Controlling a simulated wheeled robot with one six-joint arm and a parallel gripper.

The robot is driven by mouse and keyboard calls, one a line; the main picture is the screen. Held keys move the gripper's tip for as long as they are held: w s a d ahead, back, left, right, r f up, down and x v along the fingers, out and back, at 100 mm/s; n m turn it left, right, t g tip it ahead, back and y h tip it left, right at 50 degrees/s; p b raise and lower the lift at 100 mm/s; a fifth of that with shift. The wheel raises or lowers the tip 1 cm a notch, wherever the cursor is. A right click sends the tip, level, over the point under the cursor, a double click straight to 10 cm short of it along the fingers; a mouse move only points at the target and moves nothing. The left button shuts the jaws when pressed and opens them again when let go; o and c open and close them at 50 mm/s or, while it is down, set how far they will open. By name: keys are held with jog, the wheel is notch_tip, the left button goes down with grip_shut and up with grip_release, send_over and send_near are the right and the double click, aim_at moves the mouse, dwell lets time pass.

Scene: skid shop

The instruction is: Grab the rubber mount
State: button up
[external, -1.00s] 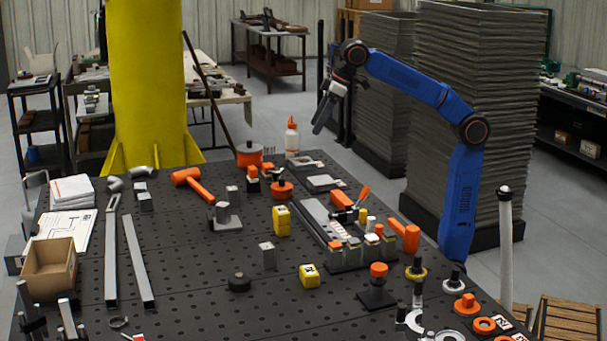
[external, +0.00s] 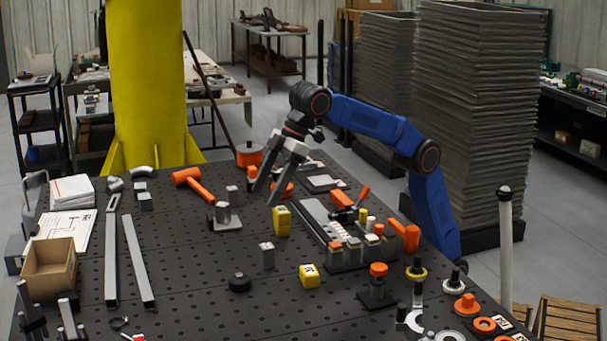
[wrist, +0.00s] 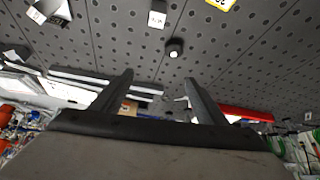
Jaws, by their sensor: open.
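The rubber mount appears to be the small, squat black round piece (external: 240,283) with a short stud on top, standing on the perforated table in the front middle. In the wrist view the black piece (wrist: 174,48) shows beyond the fingertips, slightly right of centre. My gripper (external: 264,198) is open and empty, pointing down above the table, behind and above the black piece and apart from it. Both fingers of my gripper (wrist: 159,78) show spread in the wrist view.
A grey block (external: 267,256) stands close to the black piece, with a yellow block (external: 309,276) to its right and another yellow block (external: 281,221) near my gripper. Long metal bars (external: 138,262) lie left. An orange mallet (external: 198,186) lies behind. The table around the black piece is mostly clear.

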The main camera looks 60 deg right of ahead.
jog(key=s+a+f, duration=0.1)
jog(key=s+a, duration=0.1)
jog(key=a, duration=0.2)
send_near(239, 275)
jog(key=x, duration=0.5)
jog(key=shift+s+d+f, duration=0.1)
jog(key=shift+d+f, duration=0.1)
jog(key=shift+d, duration=0.2)
jog(key=shift+a+x, duration=0.15)
jog(key=shift+x, duration=1.15)
jog(key=shift+a+x, duration=0.15)
jog(key=shift+x, duration=1.15)
jog(key=shift+r, duration=0.2)
jog(key=c, duration=1.2)
